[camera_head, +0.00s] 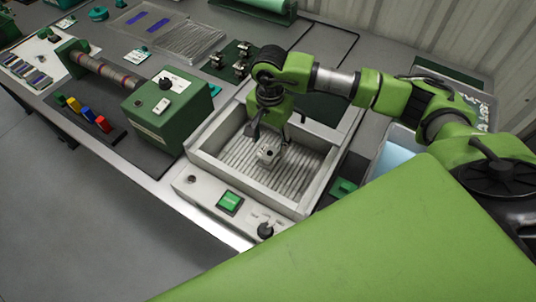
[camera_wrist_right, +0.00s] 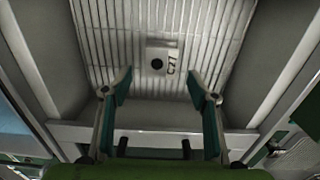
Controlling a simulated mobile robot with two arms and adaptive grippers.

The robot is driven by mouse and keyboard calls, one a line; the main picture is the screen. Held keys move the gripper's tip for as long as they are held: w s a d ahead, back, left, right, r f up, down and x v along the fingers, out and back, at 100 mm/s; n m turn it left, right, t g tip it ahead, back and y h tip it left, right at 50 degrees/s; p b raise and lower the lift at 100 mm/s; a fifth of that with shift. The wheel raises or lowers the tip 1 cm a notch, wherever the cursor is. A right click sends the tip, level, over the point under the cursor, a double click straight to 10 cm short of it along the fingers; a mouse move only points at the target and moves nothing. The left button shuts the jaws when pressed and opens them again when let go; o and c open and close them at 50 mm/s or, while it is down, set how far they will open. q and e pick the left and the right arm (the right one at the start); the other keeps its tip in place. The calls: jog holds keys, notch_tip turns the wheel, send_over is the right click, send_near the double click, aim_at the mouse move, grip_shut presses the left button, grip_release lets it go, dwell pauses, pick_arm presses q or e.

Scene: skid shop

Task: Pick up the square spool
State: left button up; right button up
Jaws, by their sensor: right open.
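The square spool (camera_head: 268,156) is a small pale grey block with a dark round hole. It lies on the ribbed floor of a light grey tray-like machine (camera_head: 210,170). In the right wrist view the spool (camera_wrist_right: 172,54) shows the marking C77 beside its hole. My right gripper (camera_head: 270,137) reaches down into the tray over the spool. In the wrist view the right gripper (camera_wrist_right: 158,88) has its fingers spread, with the spool beyond the tips and roughly between them. Nothing is held. My left gripper is not in view.
The tray walls enclose the spool on all sides. A green square button (camera_head: 230,202) and a black knob (camera_head: 265,230) sit on the machine's front panel. A green box machine (camera_head: 165,115) with a roller stands to the left. Colored blocks (camera_head: 88,115) lie beside it.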

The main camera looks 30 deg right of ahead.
aim_at(268, 152)
jog(key=shift+s+a+f+p, duration=0.1)
jog(key=shift+a+f+p, duration=0.05)
jog(key=shift+f+p, duration=0.2)
jog(key=shift+s+a+f+p, duration=0.1)
jog(key=shift+f+p, duration=0.15)
jog(key=shift+f, duration=0.2)
notch_tip(268, 152, down, 3)
jog(key=shift+a+r+p, duration=0.1)
jog(key=shift+r+p, duration=0.1)
jog(key=shift+p, duration=0.2)
jog(key=shift+f, duration=0.35)
jog(key=shift+w+f, duration=0.1)
jog(key=shift+f, duration=0.05)
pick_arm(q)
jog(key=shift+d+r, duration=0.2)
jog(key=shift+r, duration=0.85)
pick_arm(e)
jog(key=c, duration=1.4)
